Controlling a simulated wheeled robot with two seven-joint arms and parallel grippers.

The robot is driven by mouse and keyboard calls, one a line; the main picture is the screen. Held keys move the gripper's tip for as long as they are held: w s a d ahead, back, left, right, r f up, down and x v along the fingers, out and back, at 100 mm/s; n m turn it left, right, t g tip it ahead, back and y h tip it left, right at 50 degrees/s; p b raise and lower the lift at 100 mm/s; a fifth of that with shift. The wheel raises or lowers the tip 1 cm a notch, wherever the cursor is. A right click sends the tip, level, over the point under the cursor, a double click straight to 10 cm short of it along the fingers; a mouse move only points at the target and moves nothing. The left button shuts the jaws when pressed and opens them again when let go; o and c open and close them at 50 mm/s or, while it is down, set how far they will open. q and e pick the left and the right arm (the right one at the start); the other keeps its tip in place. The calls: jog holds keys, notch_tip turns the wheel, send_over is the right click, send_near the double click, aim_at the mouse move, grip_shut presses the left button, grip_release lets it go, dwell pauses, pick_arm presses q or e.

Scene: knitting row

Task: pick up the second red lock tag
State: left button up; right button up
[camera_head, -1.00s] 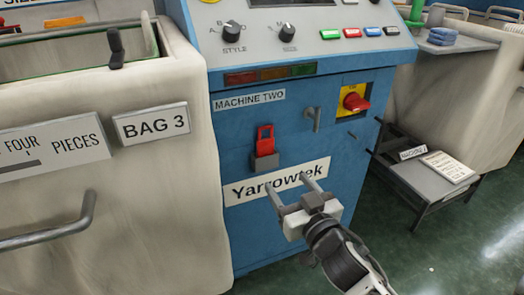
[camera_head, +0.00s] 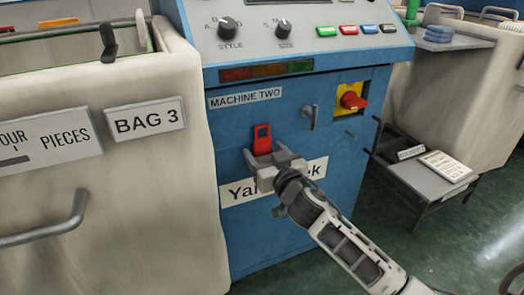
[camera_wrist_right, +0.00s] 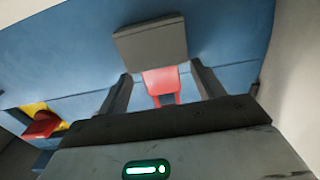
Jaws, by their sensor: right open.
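The red lock tag (camera_head: 262,140) stands upright in a small grey holder on the blue front of the machine, under the "MACHINE TWO" label. My right gripper (camera_head: 267,157) is at the tag, its open fingers either side of it. In the right wrist view the red tag (camera_wrist_right: 161,82) shows between the two open fingers (camera_wrist_right: 162,88), with the grey holder (camera_wrist_right: 150,43) above it in that picture. I cannot tell whether a finger touches the tag. In the head view my gripper hides the holder. My left gripper is not in view.
A yellow plate with a red rotary switch (camera_head: 351,101) and a grey handle (camera_head: 310,115) are right of the tag. A pale bin labelled "BAG 3" (camera_head: 145,120) stands close on the left. A low grey stand (camera_head: 418,176) is at the right. A "Yarrowtek" plate (camera_head: 238,191) is partly covered.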

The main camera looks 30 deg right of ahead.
jog(key=shift+c, duration=0.6)
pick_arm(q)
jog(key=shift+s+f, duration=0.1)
pick_arm(e)
jog(key=c, duration=1)
jog(key=shift+r, duration=0.15)
